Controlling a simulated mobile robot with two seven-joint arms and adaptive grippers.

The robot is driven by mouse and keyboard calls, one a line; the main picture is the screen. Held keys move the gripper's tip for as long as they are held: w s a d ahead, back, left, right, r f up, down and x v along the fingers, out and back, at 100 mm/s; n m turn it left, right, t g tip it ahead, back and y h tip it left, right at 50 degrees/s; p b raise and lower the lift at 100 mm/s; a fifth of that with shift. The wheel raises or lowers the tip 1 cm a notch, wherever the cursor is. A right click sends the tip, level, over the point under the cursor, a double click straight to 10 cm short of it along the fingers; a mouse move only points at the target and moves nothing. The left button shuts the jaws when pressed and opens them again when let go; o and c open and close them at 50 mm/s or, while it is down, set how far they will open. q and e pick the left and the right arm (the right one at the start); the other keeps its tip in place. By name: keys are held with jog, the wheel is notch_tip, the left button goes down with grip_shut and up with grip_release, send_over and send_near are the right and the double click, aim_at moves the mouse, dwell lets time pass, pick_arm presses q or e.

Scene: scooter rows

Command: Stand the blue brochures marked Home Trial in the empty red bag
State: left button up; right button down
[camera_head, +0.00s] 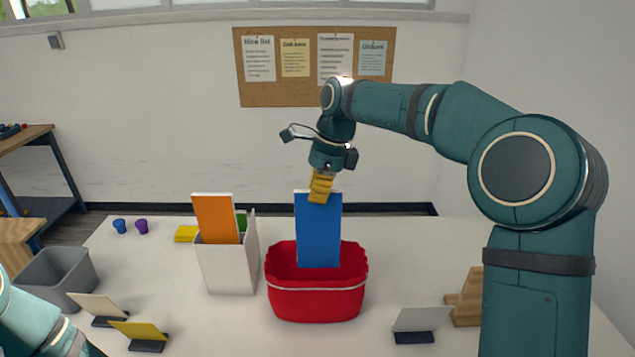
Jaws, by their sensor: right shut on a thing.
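A blue brochure (318,235) is upright, its top edge in my right gripper (321,190), which is shut on it with yellow fingers. Its lower end is at the opening of the red bag (316,302), in front of the bag's back inner wall. I cannot tell whether it touches the bag's floor. No other brochure shows in the bag. No lettering is readable on the blue face. An orange brochure (216,218) and a green one (241,222) stand in a white holder (228,268) left of the bag. My left arm shows at the lower left, its gripper out of view.
A grey bin (57,275), a white card stand (98,307) and a yellow card stand (139,331) are at the left. Another card stand (420,323) and a wooden stand (466,298) are at the right. Small cups (120,226) and a yellow block (186,233) lie behind.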

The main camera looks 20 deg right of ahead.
aim_at(318, 234)
jog(key=b+x, duration=0.2)
jog(key=x, duration=0.1)
jog(key=d+b+x, duration=0.1)
jog(key=b+x, duration=0.2)
jog(key=d+b+x, duration=0.1)
jog(key=b+x, duration=0.1)
jog(key=x, duration=0.1)
jog(key=shift+s+d+f+b, duration=0.1)
jog(key=shift+f+b, duration=0.25)
jog(key=shift+f, duration=0.25)
jog(key=shift+b+x, duration=0.3)
jog(key=shift+x, duration=0.45)
jog(key=shift+d, duration=0.15)
jog(key=c, duration=1.1)
grip_release()
jog(key=shift+o, duration=0.2)
